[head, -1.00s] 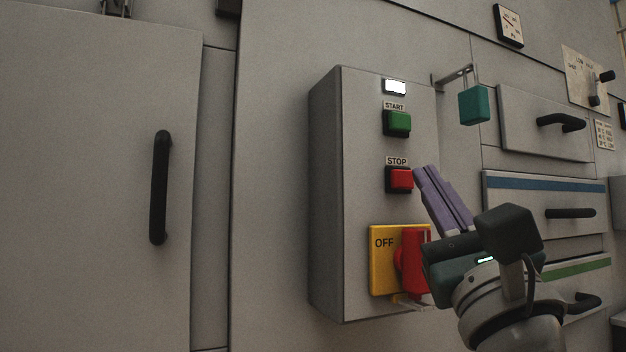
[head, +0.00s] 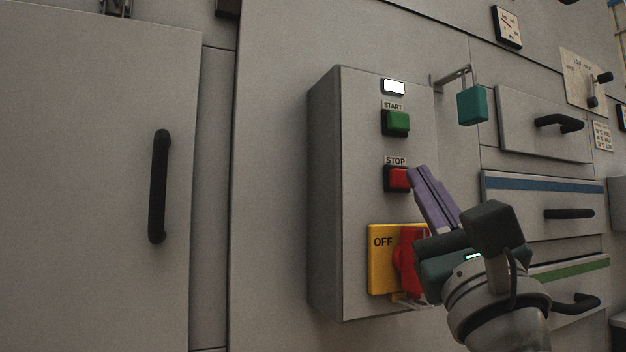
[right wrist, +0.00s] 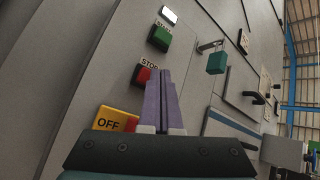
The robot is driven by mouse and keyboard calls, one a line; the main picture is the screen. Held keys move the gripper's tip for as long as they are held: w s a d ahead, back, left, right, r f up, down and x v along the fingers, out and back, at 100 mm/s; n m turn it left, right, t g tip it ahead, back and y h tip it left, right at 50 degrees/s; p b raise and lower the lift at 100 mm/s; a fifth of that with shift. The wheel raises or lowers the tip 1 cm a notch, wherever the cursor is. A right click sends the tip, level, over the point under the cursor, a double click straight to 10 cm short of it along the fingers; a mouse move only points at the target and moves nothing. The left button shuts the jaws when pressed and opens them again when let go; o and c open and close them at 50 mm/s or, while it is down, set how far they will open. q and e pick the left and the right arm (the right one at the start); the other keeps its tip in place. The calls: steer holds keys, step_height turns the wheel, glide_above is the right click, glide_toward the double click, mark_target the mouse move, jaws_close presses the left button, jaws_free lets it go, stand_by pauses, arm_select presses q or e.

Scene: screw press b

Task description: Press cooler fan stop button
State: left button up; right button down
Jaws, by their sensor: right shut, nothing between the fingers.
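The red stop button (head: 398,178) sits under a STOP label on a grey control box (head: 362,130). It also shows in the right wrist view (right wrist: 142,75), just left of the fingertips. My right gripper (head: 418,172) is shut and empty, its purple fingers pointing up and left. In the head view its tips overlap the button's right edge; I cannot tell whether they touch it. In the right wrist view the closed fingers (right wrist: 163,78) end beside the button. My left gripper is not in view.
A green start button (head: 397,122) and a lit white lamp (head: 394,87) are above. A red rotary switch (head: 408,258) on a yellow OFF plate (head: 381,272) is below, close to my right gripper. A teal padlock (head: 472,105) hangs at the right of the box.

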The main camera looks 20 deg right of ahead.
steer(key=shift+w, duration=0.45)
stand_by(0.4)
stand_by(0.3)
steer(key=shift+s, duration=0.9)
steer(key=shift+s+d+p, duration=0.15)
steer(key=shift+s+p, duration=0.15)
steer(key=shift+s, duration=0.95)
steer(key=shift+s+d+p, duration=0.1)
steer(key=shift+s+p, duration=0.15)
steer(key=shift+s, duration=1)
